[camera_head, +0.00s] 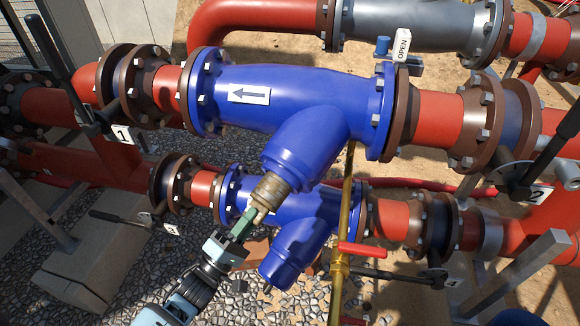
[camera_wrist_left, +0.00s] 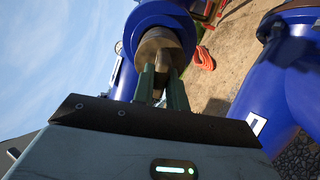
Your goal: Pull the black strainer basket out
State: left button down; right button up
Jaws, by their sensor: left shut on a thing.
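The upper blue strainer body (camera_head: 290,95) has a white arrow label, and its angled branch (camera_head: 305,145) points down and left. The strainer basket (camera_head: 271,186), a brownish, dull metallic cylinder in this light, stands partly out of that branch's open end. Its inner part is hidden inside the branch. My left gripper (camera_head: 256,217) is shut on the basket's outer end with its green fingers. In the left wrist view the basket (camera_wrist_left: 160,48) sits straight ahead of the fingers (camera_wrist_left: 161,82), in line with the blue branch (camera_wrist_left: 160,14). My right gripper is not in view.
A lower blue strainer (camera_head: 290,245) lies close behind and below the gripper. A yellow pipe with a red-handled valve (camera_head: 360,249) runs just to the right. Red flanged pipes flank both strainers. Gravel (camera_head: 110,250) and a concrete block (camera_head: 85,265) lie at lower left.

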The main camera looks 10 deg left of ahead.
pick_arm(q)
jog(key=v, duration=0.9)
dwell(0.8)
jog(key=shift+r, duration=0.1)
jog(key=c, duration=2)
grip_release()
grip_shut()
jog(key=shift+r, duration=0.1)
